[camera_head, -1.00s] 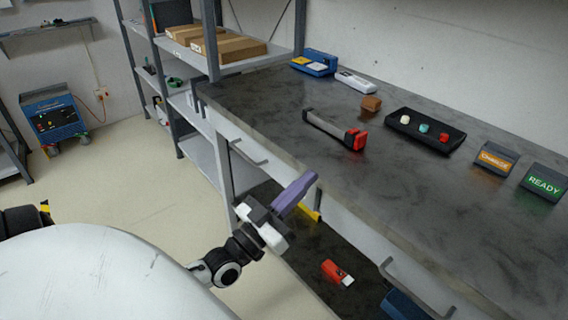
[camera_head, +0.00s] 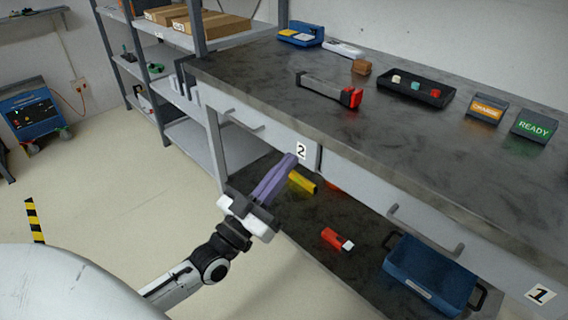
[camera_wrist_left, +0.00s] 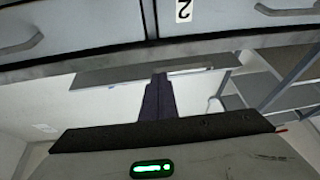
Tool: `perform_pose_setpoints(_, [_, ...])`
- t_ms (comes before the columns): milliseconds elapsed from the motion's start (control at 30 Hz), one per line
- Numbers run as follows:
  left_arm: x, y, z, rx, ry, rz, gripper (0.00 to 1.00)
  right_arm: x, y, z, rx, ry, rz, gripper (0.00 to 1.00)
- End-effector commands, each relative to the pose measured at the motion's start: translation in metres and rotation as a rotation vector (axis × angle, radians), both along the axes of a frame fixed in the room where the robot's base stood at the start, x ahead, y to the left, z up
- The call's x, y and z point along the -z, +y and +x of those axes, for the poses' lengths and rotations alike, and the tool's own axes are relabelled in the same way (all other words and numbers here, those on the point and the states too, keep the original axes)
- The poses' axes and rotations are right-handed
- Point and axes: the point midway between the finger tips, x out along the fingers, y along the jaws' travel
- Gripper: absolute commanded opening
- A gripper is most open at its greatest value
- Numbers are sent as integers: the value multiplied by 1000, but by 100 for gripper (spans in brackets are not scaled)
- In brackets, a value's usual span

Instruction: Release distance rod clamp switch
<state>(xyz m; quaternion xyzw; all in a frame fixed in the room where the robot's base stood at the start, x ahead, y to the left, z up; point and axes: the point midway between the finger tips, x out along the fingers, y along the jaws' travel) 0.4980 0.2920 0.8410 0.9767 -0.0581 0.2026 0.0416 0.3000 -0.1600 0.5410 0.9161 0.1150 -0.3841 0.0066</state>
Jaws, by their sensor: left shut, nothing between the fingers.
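A grey bar with a black and red end (camera_head: 328,90) lies on the dark worktop; it looks like a rod clamp, but I cannot make out a switch on it. My left gripper (camera_head: 290,160) has purple fingers, closed together with nothing between them. It is in front of the bench's drawer front, below the worktop edge and well apart from the bar. In the left wrist view, the left gripper's dark fingers (camera_wrist_left: 160,80) point ahead under the drawers. My right gripper is not in view.
The worktop also holds a black tray with small blocks (camera_head: 408,92), a brown block (camera_head: 361,67), and CHANGE (camera_head: 486,108) and READY (camera_head: 534,125) signs. The lower shelf holds a blue bin (camera_head: 430,275), a red item (camera_head: 337,239) and a yellow item (camera_head: 302,181). Drawer handles (camera_head: 425,231) stick out.

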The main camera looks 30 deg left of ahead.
Motion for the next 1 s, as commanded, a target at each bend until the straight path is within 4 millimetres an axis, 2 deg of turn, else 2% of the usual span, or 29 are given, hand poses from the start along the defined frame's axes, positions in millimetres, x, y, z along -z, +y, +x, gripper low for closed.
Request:
perform_pose_setpoints(33, [2, -1, 0, 1, -1, -1, 0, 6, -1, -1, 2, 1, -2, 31])
perform_pose_setpoints(300, [1, -1, 0, 3, -2, -1, 0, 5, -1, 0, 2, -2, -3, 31])
perform_pose_setpoints(500, [-22, -1, 0, 3, -2, -1, 0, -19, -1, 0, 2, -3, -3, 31])
perform_pose_setpoints(767, [-18, -2, 0, 4, 2, -1, 0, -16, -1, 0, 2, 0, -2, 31])
perform_pose_setpoints(867, [-1, -13, -3, 20, 60, 7, 0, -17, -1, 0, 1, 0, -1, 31])
perform_pose_setpoints(967, [45, -41, -15, 64, 219, 30, 0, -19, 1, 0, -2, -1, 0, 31])
perform_pose_setpoints(1000, [70, -56, -25, 85, 309, 46, 0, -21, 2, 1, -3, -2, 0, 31])
